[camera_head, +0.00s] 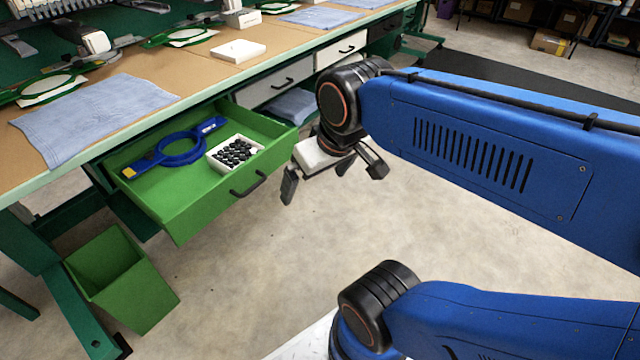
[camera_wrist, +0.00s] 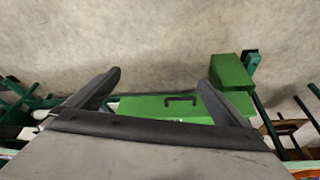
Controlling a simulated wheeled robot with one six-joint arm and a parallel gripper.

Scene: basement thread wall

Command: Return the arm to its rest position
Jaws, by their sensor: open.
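My blue arm (camera_head: 490,140) reaches in from the right in the head view. My gripper (camera_head: 333,188) hangs at its end, to the right of an open green drawer (camera_head: 205,205), with its fingers spread and nothing between them. In the wrist view my gripper (camera_wrist: 158,86) also shows two dark fingers wide apart. The green drawer front (camera_wrist: 150,107) shows beyond them, partly hidden by the gripper body.
The drawer holds a blue hoop (camera_head: 182,150) and a white box (camera_head: 236,141) of dark pieces. The workbench (camera_head: 130,68) carries blue cloths and machines. Bare concrete floor (camera_head: 240,270) lies below my gripper.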

